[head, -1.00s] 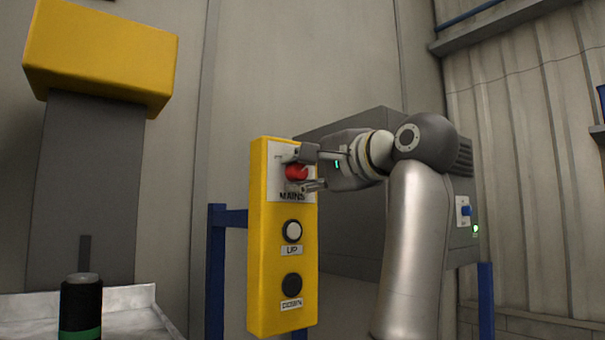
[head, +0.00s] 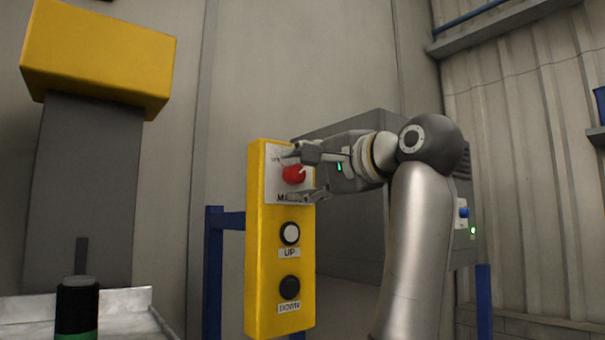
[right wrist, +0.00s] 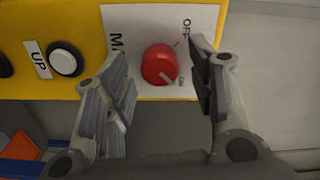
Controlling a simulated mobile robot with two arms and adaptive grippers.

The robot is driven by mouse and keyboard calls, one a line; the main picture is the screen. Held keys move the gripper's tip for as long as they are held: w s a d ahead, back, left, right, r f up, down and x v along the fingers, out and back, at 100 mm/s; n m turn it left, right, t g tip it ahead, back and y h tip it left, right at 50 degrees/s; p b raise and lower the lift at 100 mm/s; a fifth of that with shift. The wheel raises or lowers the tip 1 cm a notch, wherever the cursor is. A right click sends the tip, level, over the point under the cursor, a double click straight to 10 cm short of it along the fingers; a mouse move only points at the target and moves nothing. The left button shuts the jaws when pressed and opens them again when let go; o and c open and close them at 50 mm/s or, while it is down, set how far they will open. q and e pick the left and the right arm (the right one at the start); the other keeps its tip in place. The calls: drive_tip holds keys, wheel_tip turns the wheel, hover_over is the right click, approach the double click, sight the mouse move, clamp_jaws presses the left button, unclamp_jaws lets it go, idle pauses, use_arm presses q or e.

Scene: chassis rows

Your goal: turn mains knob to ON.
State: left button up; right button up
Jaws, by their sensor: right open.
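The red mains knob (head: 293,174) sits on a white plate at the top of a yellow control box (head: 262,235). In the right wrist view the knob (right wrist: 158,64) shows whole, and its pale pointer line points toward the ON mark (right wrist: 183,84). The OFF mark (right wrist: 187,29) lies on the other side, away from the pointer. My right gripper (head: 307,174) is open, with one finger above and one below the knob in the head view. In the right wrist view its fingers (right wrist: 160,92) stand apart from the knob on both sides. My left gripper is not in view.
A white UP button (head: 290,233) and a dark DOWN button (head: 289,287) sit below the knob. A grey cabinet (head: 345,235) stands behind my right arm. A blue post (head: 213,270) is left of the box. A black cylinder with a green band (head: 77,305) stands at the lower left.

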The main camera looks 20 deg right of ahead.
drive_tip(key=v, duration=1.1)
drive_tip(key=shift+s+d, duration=0.2)
drive_tip(key=shift+a+r, duration=0.1)
